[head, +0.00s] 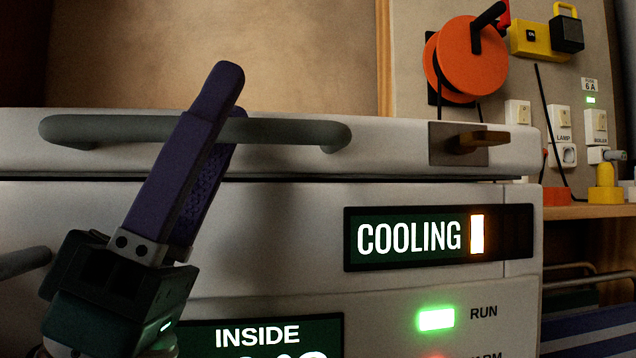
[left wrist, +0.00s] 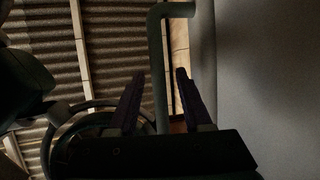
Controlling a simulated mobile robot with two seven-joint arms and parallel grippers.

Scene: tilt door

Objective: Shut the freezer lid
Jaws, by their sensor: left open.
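The freezer lid (head: 390,150) is a pale slab across the head view, lying flat over the freezer body (head: 270,225) with a thin dark seam between them. A grey-green bar handle (head: 300,132) runs along the lid's front. My left gripper (head: 229,100) is open, with its dark purple fingers crossing the handle. In the left wrist view, the handle (left wrist: 159,50) passes between the two spread fingers (left wrist: 161,73), with gaps visible. Part of the handle is hidden behind the fingers in the head view. My right gripper is not in view.
A brass-coloured latch (head: 478,143) sits at the lid's right end. A lit display (head: 438,238) reads COOLING, and a green RUN lamp (head: 436,319) glows below. An orange cable reel (head: 470,58), sockets (head: 562,122) and a wooden shelf (head: 588,211) stand at right.

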